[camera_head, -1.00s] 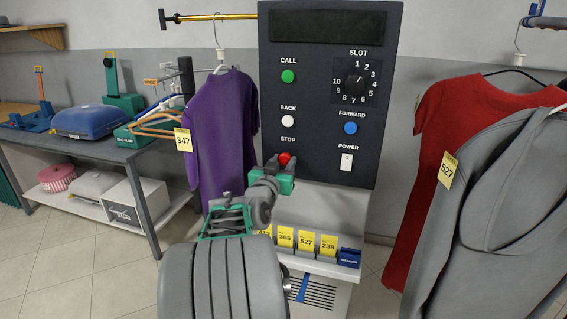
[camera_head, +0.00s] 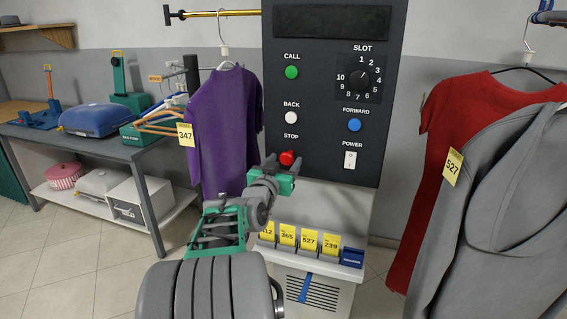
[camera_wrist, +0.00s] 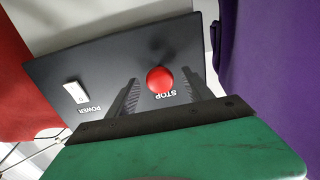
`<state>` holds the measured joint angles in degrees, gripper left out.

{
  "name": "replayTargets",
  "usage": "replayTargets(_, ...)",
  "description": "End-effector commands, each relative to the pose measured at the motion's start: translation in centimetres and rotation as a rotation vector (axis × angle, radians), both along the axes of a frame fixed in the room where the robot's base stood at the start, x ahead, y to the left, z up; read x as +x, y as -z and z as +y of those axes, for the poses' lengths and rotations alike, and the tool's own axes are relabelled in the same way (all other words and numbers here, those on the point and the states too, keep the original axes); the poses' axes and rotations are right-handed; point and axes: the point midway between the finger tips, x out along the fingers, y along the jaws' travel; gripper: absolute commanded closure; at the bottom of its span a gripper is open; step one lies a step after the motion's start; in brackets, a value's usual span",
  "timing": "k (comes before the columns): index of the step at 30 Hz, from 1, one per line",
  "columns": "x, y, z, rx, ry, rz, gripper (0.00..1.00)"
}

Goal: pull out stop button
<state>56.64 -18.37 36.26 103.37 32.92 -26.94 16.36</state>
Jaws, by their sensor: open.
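The red stop button (camera_head: 287,158) is a round knob low on the left of the dark control panel (camera_head: 335,120), under the word STOP. My gripper (camera_head: 283,166) is at the button, with its jaws open. The wrist view is turned, so the STOP label reads upside down below the button.
A white power switch (camera_head: 350,160) is right of the button and a white BACK button (camera_head: 291,118) is above it. Yellow number tags (camera_head: 309,239) stand on the ledge below. A purple shirt (camera_head: 222,130) hangs close on the left, a red garment (camera_head: 455,150) on the right.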

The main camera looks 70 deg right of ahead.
Motion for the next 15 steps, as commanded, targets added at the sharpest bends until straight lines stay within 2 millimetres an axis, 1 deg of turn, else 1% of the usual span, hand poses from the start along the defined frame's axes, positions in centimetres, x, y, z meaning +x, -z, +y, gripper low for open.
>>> replayTargets(5, 0.0, 0.0, 0.1, -0.001, 0.000, 0.000, 0.41)
replayTargets(8, 0.0, -0.1, 0.9, -0.002, -0.001, -0.001, 0.41)
replayTargets(11, -0.1, 0.0, 2.7, -0.003, -0.003, 0.000, 0.41)
replayTargets(15, -0.3, 0.0, 5.7, -0.003, -0.004, -0.001, 0.41)
